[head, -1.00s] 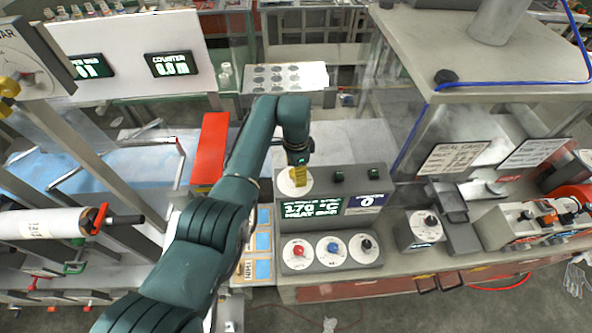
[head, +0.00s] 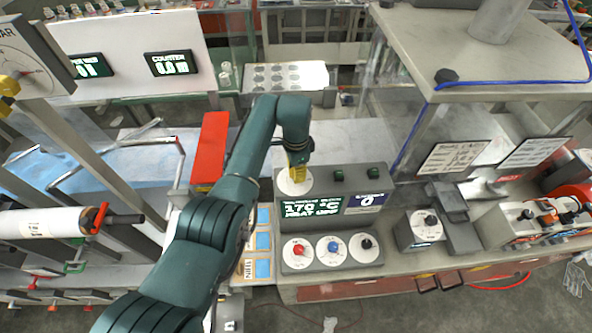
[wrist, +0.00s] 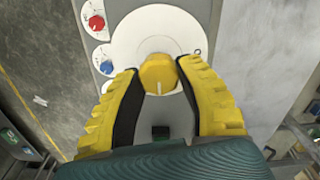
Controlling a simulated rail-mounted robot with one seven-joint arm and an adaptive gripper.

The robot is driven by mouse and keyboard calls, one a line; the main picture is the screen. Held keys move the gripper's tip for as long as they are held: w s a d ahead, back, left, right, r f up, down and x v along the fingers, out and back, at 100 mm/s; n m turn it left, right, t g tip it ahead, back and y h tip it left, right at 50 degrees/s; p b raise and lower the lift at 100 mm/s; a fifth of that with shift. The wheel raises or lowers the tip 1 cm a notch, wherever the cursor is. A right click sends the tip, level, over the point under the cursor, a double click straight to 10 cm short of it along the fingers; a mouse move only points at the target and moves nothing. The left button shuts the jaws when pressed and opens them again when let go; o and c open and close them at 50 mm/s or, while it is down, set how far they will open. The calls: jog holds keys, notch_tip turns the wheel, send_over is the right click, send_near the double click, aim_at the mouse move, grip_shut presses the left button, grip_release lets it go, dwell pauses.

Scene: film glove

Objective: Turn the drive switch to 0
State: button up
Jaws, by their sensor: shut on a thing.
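The switch in my grip is a yellow knob (wrist: 158,72) on a round white dial (wrist: 150,38) in the wrist view. The dial (head: 289,186) also shows at the top left of the grey console in the head view, mostly under my gripper. My gripper (wrist: 158,84) has its yellow, dark-padded fingers on both sides of the knob, shut on it. A pale pointer line shows on the near side of the knob. A small ring-like mark lies at the dial's upper right edge. In the head view my gripper (head: 298,158) points down and hides the knob.
The console (head: 345,215) has a 170 °C display (head: 312,207), a blue-violet display (head: 366,200) reading 0, and red (head: 299,249), blue (head: 333,247) and black (head: 366,244) knobs in front. A red block (head: 210,150) stands left of my arm.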

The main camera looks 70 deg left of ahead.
jog(key=shift+f, duration=0.1)
jog(key=n+b, duration=0.1)
jog(key=n, duration=0.3)
jog(key=shift+f, duration=0.1)
jog(key=n+b, duration=0.1)
jog(key=n, duration=0.8)
jog(key=shift+s+a, duration=0.1)
jog(key=n, duration=0.4)
jog(key=shift+s+n, duration=0.1)
jog(key=shift+n, duration=0.2)
jog(key=o, duration=1.2)
